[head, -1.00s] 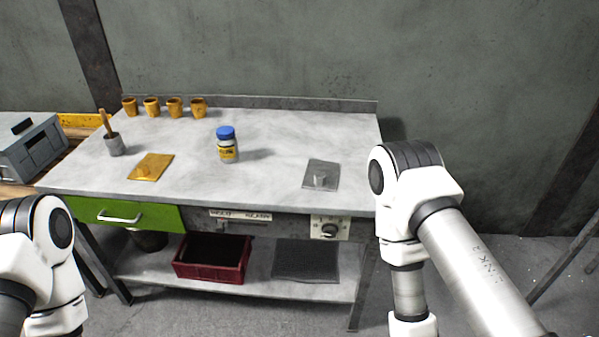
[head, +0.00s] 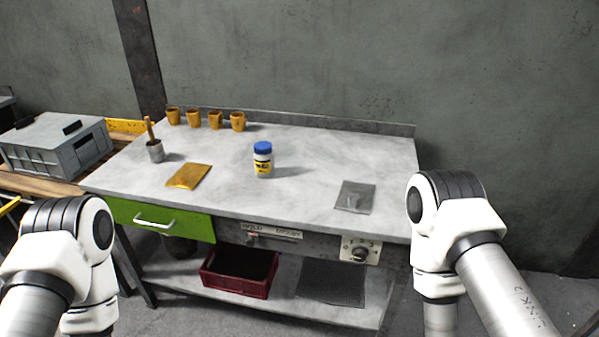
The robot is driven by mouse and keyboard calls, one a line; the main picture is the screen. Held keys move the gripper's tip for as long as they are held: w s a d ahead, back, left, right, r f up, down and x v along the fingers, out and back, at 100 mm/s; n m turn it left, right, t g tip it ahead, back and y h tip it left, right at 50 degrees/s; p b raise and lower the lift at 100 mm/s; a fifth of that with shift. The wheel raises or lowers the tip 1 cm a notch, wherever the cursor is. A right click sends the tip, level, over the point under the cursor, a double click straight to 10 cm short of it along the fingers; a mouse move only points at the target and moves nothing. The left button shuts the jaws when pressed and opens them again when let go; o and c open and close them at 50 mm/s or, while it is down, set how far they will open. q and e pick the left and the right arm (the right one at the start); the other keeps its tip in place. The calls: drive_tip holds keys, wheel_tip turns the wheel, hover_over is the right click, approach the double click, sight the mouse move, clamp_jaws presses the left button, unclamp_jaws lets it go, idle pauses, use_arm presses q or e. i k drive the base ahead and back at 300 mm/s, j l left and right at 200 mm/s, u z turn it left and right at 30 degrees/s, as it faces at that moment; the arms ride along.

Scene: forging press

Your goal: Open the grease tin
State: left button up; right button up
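The grease tin looks to be the small white jar with a yellow label (head: 263,166) and a blue lid (head: 262,148). It stands upright near the middle of the workbench top (head: 320,150), with the lid on. Parts of both my arms show at the lower left and lower right of the head view, in front of the bench. Neither of my grippers is in view. Nothing touches the jar.
Several orange cups (head: 215,119) line the back. A grey pot with a brush (head: 155,150), a yellow mat (head: 189,176) and a grey mat (head: 356,197) lie around the jar. A green drawer (head: 160,220) is shut. A red crate (head: 240,272) sits on the lower shelf.

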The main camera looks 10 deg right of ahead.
sight(264, 163)
drive_tip(key=i+j, duration=0.15)
drive_tip(key=j, duration=0.2)
drive_tip(key=i+j, duration=0.15)
drive_tip(key=j, duration=0.25)
drive_tip(key=i+j+z, duration=0.1)
drive_tip(key=j, duration=0.25)
